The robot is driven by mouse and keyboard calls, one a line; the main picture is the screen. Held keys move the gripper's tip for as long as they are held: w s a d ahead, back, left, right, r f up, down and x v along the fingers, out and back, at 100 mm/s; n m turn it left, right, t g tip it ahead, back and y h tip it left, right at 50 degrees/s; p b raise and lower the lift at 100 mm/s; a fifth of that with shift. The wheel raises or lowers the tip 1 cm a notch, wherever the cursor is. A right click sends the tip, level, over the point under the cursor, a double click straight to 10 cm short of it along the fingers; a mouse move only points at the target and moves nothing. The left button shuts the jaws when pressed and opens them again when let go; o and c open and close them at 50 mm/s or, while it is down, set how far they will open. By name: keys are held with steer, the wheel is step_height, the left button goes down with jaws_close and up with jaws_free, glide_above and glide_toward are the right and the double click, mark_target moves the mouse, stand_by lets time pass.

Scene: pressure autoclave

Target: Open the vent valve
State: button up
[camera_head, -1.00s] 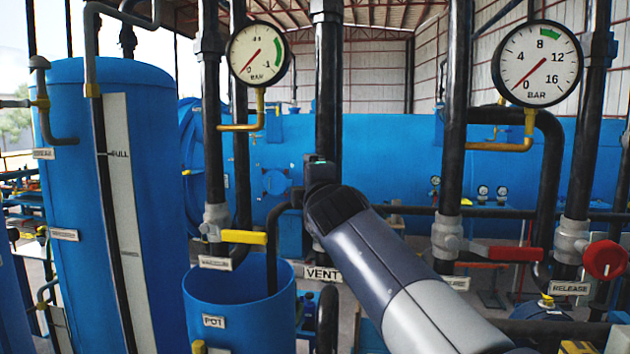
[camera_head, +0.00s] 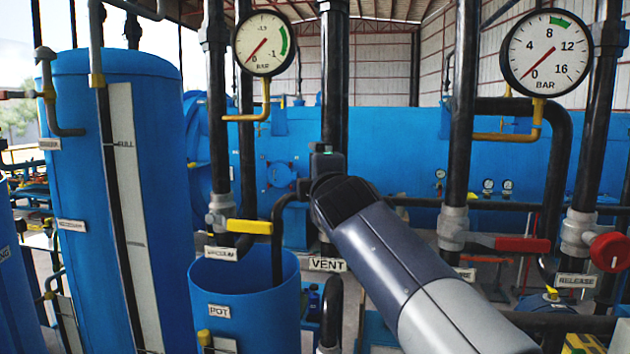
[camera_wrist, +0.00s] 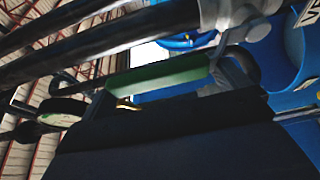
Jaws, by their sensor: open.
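The VENT label (camera_head: 327,264) hangs at the middle of the head view, below a thick black upright pipe (camera_head: 334,70). In the head view, my gripper (camera_head: 327,158) is in front of that pipe, above the label, and my wrist hides the valve there. In the wrist view, a green lever handle (camera_wrist: 158,83) lies across the middle, close in front of my gripper, by a pale grey valve body (camera_wrist: 225,12). The dark body of my gripper fills the lower part of the wrist view. My gripper is open; I cannot tell whether it touches the lever.
A yellow VACUUM lever (camera_head: 249,227) is left of my gripper, above the blue pot (camera_head: 244,285). A red lever (camera_head: 522,245) and a red RELEASE wheel (camera_head: 609,252) are to the right. Two dial gauges (camera_head: 264,43) (camera_head: 547,53) stand above. Black upright pipes flank my arm closely.

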steer(key=s+d+b, duration=0.1)
steer(key=s+b, duration=0.1)
steer(key=s, duration=0.7)
steer(key=shift+d, duration=0.4)
steer(key=shift+w, duration=0.15)
steer(key=w+a+p, duration=0.2)
steer(key=w, duration=0.8)
steer(key=shift+w+p, duration=0.2)
steer(key=shift+p, duration=0.2)
